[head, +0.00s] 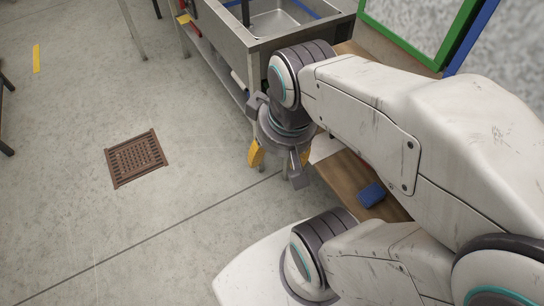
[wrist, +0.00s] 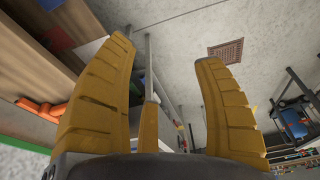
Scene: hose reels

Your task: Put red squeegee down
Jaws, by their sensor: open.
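An orange-red object (wrist: 42,110) lies on a wooden surface at the left of the wrist view, apart from the fingers. It may be the red squeegee, but its full shape is partly hidden and I cannot be sure. In the head view my arm hides much of the wooden surface.
A steel sink unit (head: 262,42) stands just behind my gripper. A blue block (head: 371,194) lies on the wooden surface (head: 346,180). A rusty floor drain (head: 136,158) is set in the concrete at left, where the floor is clear. A green-framed panel (head: 420,25) is at upper right.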

